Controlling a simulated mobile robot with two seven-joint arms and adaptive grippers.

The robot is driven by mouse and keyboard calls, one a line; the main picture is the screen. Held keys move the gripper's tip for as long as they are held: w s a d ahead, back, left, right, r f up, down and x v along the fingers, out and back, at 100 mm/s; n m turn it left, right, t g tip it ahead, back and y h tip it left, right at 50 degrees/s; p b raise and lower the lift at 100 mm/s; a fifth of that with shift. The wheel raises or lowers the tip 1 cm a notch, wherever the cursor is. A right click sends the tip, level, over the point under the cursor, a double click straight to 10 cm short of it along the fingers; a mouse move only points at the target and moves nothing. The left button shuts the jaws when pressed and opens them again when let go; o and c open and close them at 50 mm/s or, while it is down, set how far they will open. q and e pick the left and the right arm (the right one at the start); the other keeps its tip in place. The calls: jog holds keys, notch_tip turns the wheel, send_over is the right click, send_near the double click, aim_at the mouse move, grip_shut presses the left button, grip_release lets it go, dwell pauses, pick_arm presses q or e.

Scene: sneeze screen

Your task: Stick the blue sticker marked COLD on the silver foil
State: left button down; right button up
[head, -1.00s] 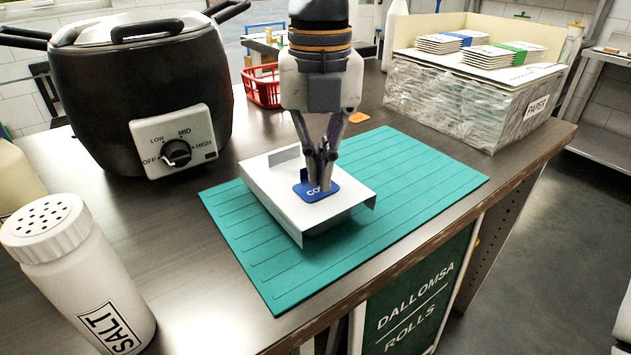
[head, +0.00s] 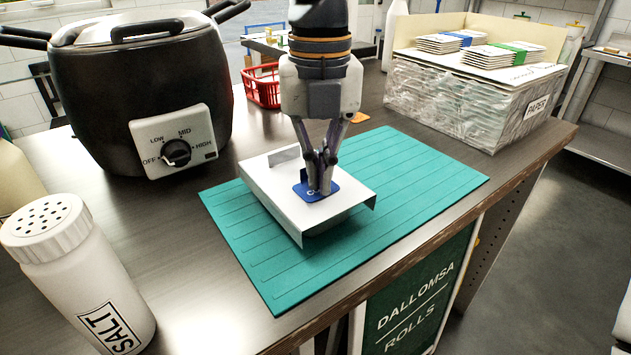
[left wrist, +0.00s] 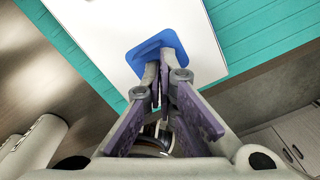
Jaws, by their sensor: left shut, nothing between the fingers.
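A blue sticker (head: 325,190) lies flat on the pale top sheet (head: 345,205) of a low box, likely the foil, which looks white to silver here. White letters beginning with C show at its left; my fingers hide the rest. My left gripper (head: 320,190) points down, shut and empty, with its fingertips at the sticker. In the left wrist view, the closed fingertips (left wrist: 163,62) overlap the blue sticker (left wrist: 150,46); I cannot tell whether they press on it. My right gripper is not in view.
The box stands on a green ribbed mat (head: 260,270). A black cooker (head: 130,90) is at the left, a salt shaker (head: 80,270) at the front left. A crate of paper packs (head: 460,110) and a red basket (head: 262,88) stand behind. The counter edge is at the right.

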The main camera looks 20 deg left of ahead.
pick_arm(q)
jog(key=shift+f, duration=0.4)
dwell(0.7)
jog(key=shift+r, duration=2.55)
